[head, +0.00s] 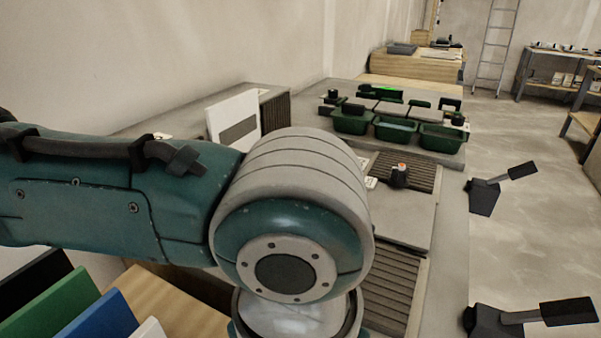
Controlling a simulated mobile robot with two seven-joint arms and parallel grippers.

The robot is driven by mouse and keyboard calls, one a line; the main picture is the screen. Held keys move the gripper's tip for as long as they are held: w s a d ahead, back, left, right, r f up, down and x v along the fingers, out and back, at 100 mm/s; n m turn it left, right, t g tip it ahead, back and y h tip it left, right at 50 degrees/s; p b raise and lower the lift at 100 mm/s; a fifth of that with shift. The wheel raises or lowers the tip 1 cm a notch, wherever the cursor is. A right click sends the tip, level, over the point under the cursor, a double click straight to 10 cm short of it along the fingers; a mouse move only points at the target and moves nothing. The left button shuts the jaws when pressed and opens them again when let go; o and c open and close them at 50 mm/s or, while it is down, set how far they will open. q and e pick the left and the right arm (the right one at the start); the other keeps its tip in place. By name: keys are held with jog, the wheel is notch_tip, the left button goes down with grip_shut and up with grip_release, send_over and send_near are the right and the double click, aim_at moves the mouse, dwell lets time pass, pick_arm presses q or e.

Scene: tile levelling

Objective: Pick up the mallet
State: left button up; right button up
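I cannot make out a mallet for certain. Two dark block-shaped items with grey shafts and black grips show at the right, one farther off (484,197) and one nearer (490,321); I cannot tell what they are. A small black item with an orange top (398,175) sits on the bench near a flat grey tile (402,215). My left arm crosses from the left and its large joint covers the middle of the view, hiding part of the bench. Neither gripper is in view.
Green bins (392,131) stand at the bench's far end. A white panel (233,122) stands upright at the back left. Black, green and blue boards (95,327) stand at lower left. A ladder (494,45) and shelves (556,75) are far off. Floor at right is open.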

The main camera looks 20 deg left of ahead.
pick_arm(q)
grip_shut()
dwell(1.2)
